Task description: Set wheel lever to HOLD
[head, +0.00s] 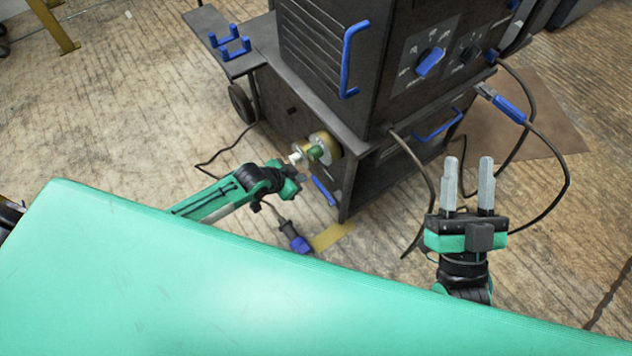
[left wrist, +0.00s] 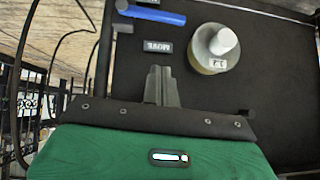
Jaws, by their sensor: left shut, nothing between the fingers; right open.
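The wheel lever is a blue bar (head: 323,190) low on the side of the dark machine cart (head: 345,205). In the left wrist view the blue lever (left wrist: 152,14) lies roughly level near the top, with a plate (left wrist: 158,47) below it that seems to read MOVE upside down. I cannot make out a HOLD label. My left gripper (head: 294,183) is shut and empty beside the cart, left of the lever. Its closed fingers (left wrist: 161,84) point toward the panel below the plate, apart from the lever. My right gripper (head: 467,185) is open and empty, right of the cart.
A round brass and white fitting (head: 318,150) sticks out above the lever and also shows in the left wrist view (left wrist: 212,48). Black cables (head: 530,130) hang at the right. A blue-ended cable part (head: 299,244) lies on the floor by a yellow strip (head: 333,236).

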